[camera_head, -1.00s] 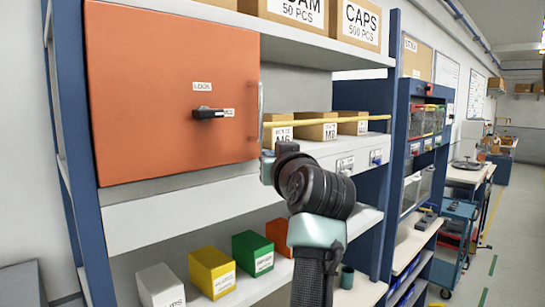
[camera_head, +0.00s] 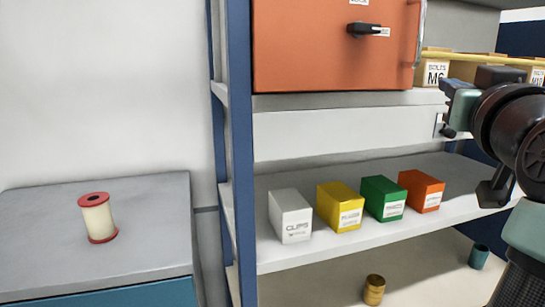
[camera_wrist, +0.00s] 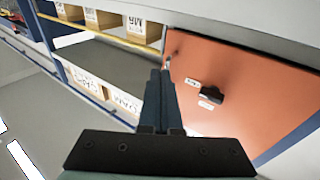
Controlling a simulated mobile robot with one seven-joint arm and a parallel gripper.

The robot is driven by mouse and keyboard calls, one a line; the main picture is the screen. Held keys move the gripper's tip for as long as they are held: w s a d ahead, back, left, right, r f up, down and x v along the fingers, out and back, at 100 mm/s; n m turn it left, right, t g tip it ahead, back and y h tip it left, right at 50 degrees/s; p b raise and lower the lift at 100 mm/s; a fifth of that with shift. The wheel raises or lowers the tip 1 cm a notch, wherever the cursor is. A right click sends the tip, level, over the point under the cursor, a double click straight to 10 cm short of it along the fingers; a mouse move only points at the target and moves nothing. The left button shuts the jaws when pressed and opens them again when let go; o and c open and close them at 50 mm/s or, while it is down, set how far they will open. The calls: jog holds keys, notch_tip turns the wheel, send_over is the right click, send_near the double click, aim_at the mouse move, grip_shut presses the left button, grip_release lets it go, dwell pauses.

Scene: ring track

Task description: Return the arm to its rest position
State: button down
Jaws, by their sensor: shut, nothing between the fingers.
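My arm reaches in from the right edge in the head view. Its dark, jointed wrist stands in front of the shelf unit, right of the orange cabinet. My gripper (camera_wrist: 163,75) shows in the wrist view as two dark fingers pressed together with nothing between them. The fingertips appear close to the edge of the orange cabinet (camera_wrist: 245,75), near its handle; I cannot tell whether they touch. The orange cabinet (camera_head: 320,60) has a closed door with a black latch (camera_head: 367,30).
White, yellow, green and orange boxes (camera_head: 380,198) stand on the lower shelf. Labelled cartons (camera_head: 436,72) sit behind a yellow rail (camera_head: 440,53). A brass cup (camera_head: 374,290) and a teal cup (camera_head: 479,256) stand below. A spool (camera_head: 98,218) stands on a grey cabinet top (camera_head: 40,235).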

jog(key=s+a+r+n+t+y, duration=0.1)
jog(key=s+a+t+y, duration=0.1)
jog(key=s+a, duration=0.3)
jog(key=s+a+n+t+y+b, duration=0.1)
jog(key=s+a+t, duration=0.3)
jog(key=a, duration=0.9)
jog(key=s+a+r+n+t+y+b, duration=0.1)
jog(key=s+a+t+y, duration=0.1)
jog(key=s+a, duration=0.4)
jog(key=a, duration=0.4)
jog(key=shift+r+t+y, duration=0.3)
jog(key=shift+t, duration=0.1)
